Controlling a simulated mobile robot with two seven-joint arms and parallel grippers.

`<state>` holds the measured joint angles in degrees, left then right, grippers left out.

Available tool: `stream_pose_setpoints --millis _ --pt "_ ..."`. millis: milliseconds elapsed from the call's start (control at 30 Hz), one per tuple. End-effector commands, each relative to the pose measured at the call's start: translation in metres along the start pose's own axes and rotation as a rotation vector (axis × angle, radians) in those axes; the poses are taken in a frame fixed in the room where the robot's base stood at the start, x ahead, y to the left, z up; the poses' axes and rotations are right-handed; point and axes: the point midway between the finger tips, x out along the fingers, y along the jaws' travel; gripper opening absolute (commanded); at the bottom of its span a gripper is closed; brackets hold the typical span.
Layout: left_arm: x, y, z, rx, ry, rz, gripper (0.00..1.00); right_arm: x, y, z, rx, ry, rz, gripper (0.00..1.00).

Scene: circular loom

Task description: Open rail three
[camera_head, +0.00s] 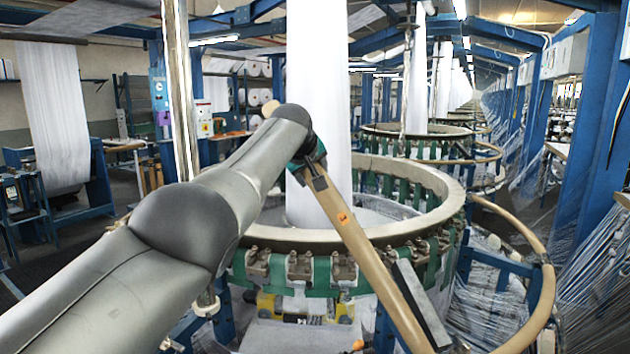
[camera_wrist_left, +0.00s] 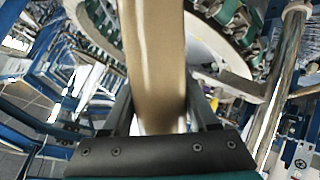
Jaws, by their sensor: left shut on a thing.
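A tan rail (camera_head: 375,262) with a small orange mark slants down to the right in front of the circular loom (camera_head: 300,238). My left gripper (camera_head: 318,180) is shut on its upper end. In the left wrist view the rail (camera_wrist_left: 156,55) stands between the two fingers of the left gripper (camera_wrist_left: 162,112). The rail's lower end runs out of the head view at the bottom. Another tan rail (camera_head: 545,290) curves around the right side of the loom. I cannot read a number on either rail. My right gripper is not in view.
White fabric (camera_head: 318,90) hangs through the loom's centre. A metal pole (camera_head: 180,90) stands left of the loom, behind my arm. A blue frame post (camera_head: 590,130) and white threads (camera_head: 590,285) are at the right. More looms (camera_head: 415,130) stand behind.

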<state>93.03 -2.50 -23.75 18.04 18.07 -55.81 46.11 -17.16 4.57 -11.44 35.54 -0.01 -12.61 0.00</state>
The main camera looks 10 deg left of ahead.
Motion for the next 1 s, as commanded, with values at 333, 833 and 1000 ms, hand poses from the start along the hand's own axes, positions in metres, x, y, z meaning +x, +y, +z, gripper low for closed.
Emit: stream_pose_setpoints --millis 333,833,1000 --pt "-0.0009 -0.0012 -0.0012 0.004 -0.001 -0.006 0.0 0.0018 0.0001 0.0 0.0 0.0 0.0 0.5" --pt "-0.001 -0.0016 -0.0015 0.003 -0.001 -0.007 0.86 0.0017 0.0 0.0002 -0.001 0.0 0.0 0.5" --pt "-0.0011 -0.0016 -0.0017 0.004 -0.001 -0.007 0.89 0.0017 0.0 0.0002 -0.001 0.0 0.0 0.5"
